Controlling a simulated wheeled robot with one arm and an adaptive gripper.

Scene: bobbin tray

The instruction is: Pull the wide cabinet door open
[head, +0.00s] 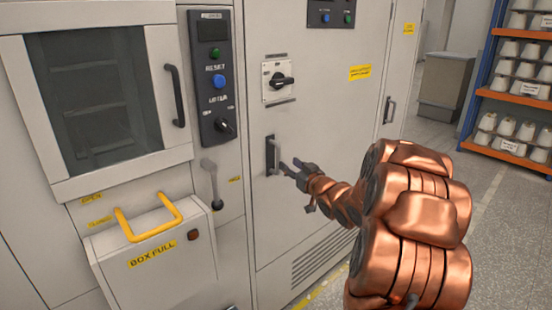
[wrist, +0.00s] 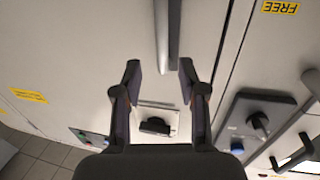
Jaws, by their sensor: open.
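The wide cabinet door (head: 318,128) is a tall light-grey panel in the middle of the head view, and it looks closed. Its dark upright handle (head: 271,156) sits near the door's left edge. My gripper (head: 289,168) is open just in front of the handle, reaching in from the right. In the wrist view the handle (wrist: 168,35) comes down from the top, its end between the fingertips of my gripper (wrist: 160,68). The fingers are apart, and I cannot tell whether either touches the handle.
A rotary switch (head: 280,80) is above the handle. Left are a control panel (head: 214,75), a small lever (head: 211,180), a windowed door (head: 95,95) and a yellow-handled box (head: 155,262). A bobbin shelf (head: 515,90) stands far right. The floor right of the cabinet is clear.

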